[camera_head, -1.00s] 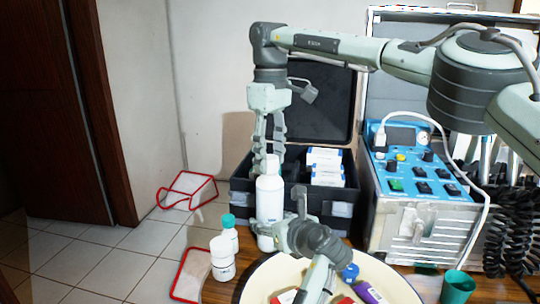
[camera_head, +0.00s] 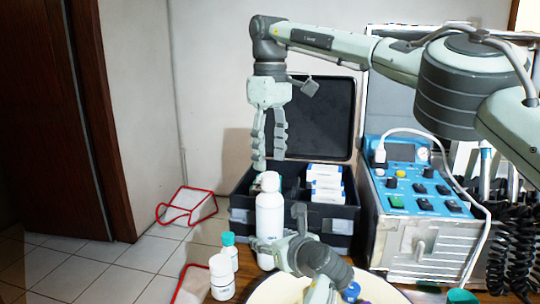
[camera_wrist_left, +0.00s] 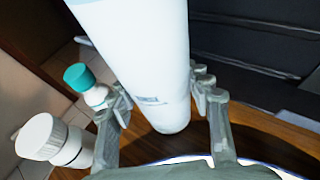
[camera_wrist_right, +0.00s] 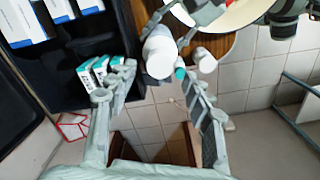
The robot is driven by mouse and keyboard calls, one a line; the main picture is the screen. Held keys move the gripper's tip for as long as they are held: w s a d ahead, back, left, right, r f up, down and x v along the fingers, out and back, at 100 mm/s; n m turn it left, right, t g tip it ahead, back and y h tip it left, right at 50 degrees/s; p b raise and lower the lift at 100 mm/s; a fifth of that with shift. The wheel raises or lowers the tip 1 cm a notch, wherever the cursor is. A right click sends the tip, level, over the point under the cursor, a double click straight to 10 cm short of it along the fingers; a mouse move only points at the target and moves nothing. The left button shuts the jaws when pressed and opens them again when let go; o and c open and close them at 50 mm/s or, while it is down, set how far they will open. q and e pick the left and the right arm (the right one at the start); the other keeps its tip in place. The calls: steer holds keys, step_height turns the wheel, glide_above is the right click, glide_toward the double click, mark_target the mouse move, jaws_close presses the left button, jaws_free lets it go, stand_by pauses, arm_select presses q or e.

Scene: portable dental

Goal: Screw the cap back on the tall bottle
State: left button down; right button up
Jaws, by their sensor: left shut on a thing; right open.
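The tall white bottle (camera_head: 270,225) stands upright in front of the black case, with a white cap (camera_head: 269,180) on its top. The bottle fills the middle of the left wrist view (camera_wrist_left: 150,60). My left gripper (camera_head: 265,248) is shut around the bottle's lower part, one finger on each side (camera_wrist_left: 160,95). My right gripper (camera_head: 269,162) points down above the cap, fingers apart and empty. In the right wrist view the round cap top (camera_wrist_right: 160,56) lies just beyond the open fingertips (camera_wrist_right: 155,78). Whether the cap is fully seated cannot be seen.
A small teal-capped bottle (camera_head: 229,250) and a white jar (camera_head: 222,277) stand left of the tall bottle. The black case (camera_head: 338,226) with white boxes is behind. A cream basin (camera_head: 268,293) is in front. A blue-panelled unit (camera_head: 415,190) stands at the right.

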steer(key=n, duration=0.6)
steer(key=shift+r+n, duration=0.25)
steer(key=shift+n, duration=0.05)
steer(key=n, duration=0.7)
steer(key=shift+w+a+r, duration=0.1)
steer(key=shift+r, duration=0.2)
steer(key=n, duration=0.7)
steer(key=shift+r, duration=0.3)
steer(key=n, duration=0.7)
steer(key=shift+r+n, duration=0.25)
steer(key=shift+n, duration=0.05)
steer(key=n, duration=0.4)
steer(key=shift+r+n, duration=0.15)
steer(key=shift+n, duration=0.25)
steer(key=n, duration=0.5)
steer(key=shift+r, duration=0.1)
steer(key=n, duration=0.3)
steer(key=shift+r+n, duration=0.1)
steer(key=shift+n, duration=0.3)
steer(key=n, duration=0.3)
steer(key=shift+n, duration=0.3)
